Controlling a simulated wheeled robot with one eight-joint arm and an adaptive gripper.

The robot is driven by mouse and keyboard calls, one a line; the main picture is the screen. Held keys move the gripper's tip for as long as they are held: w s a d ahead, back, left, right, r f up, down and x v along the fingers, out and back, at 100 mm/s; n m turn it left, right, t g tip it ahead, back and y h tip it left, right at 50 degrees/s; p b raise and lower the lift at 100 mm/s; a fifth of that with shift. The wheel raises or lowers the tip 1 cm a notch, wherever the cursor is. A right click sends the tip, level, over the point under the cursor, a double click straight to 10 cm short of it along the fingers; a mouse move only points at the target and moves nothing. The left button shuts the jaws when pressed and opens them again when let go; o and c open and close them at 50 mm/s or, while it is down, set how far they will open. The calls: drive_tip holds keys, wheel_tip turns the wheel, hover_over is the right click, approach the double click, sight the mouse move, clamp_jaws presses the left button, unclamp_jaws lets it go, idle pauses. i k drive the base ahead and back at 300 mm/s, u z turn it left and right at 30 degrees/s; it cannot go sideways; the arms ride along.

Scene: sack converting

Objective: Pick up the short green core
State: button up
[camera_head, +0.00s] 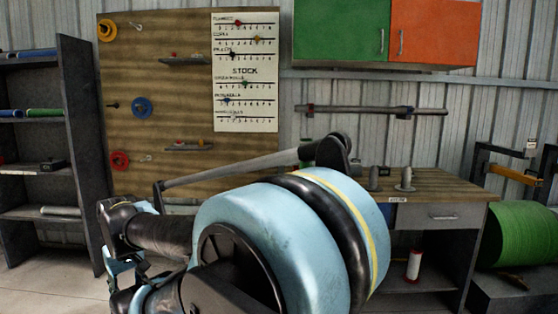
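A short green core (44,113) lies on its side on a middle shelf at the left. It is beside a blue core (10,114) on the same shelf. My light blue and black arm fills the middle foreground, well to the right of the shelf. The dark far end of my arm is at the lower left of the arm, apart from the green core. I cannot make out the gripper's fingers or anything held there. A small green patch (307,153) shows behind my arm; I cannot tell what it is.
The dark shelf rack (80,150) stands at the left with other cores. A pegboard (150,60) is behind. A wooden workbench (440,184) and a large green roll (520,235) are at the right. Some floor shows clear at the lower left.

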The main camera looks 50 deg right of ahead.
sight(302, 165)
drive_tip(key=z, duration=1.95)
